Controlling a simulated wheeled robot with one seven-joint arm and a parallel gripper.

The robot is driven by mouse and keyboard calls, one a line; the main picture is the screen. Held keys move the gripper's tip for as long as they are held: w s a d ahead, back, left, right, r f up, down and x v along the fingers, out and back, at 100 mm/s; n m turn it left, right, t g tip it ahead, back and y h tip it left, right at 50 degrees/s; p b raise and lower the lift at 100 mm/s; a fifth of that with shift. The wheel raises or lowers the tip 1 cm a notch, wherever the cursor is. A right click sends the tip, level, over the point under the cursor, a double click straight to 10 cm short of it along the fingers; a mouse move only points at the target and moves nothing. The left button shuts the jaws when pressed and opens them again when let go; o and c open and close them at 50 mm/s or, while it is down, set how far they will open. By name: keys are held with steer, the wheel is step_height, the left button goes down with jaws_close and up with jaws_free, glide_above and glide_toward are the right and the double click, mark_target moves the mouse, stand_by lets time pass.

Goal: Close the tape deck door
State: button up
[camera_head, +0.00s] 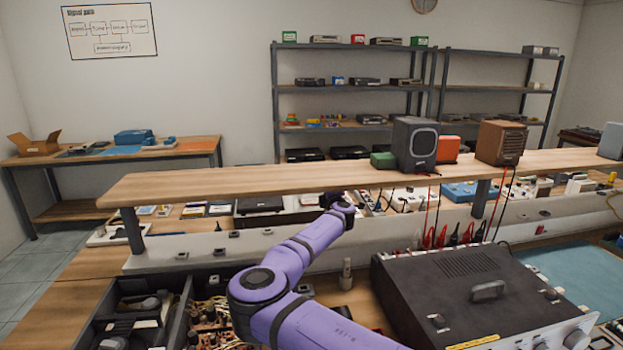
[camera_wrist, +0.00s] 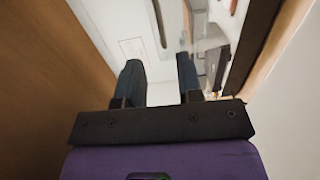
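My gripper (camera_wrist: 160,65) shows in the wrist view with its two dark fingers apart and nothing visible between them. In the camera_head view my purple arm reaches under the raised wooden shelf; the fingers are hidden there. A pale panel (camera_wrist: 133,30) with thin outlines lies beyond the fingers in the wrist view, and blurred grey and dark parts are beside the right finger. I cannot tell whether this is the tape deck, and no tape deck door is clearly recognisable. A dark flat-topped box (camera_head: 260,204) sits under the shelf, left of my arm's end.
The wooden shelf (camera_head: 230,181) spans above the bench, close over my arm. A large black instrument (camera_head: 460,285) stands at right front. A tray of parts (camera_head: 185,300) is at left front. Speakers (camera_head: 415,144) and (camera_head: 501,142) stand on the shelf. Red and black leads hang at right.

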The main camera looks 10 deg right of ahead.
steer(key=w, duration=1.1)
steer(key=shift+w+a+f, duration=0.15)
steer(key=shift+w+a, duration=0.15)
steer(key=shift+w, duration=0.05)
jaws_close()
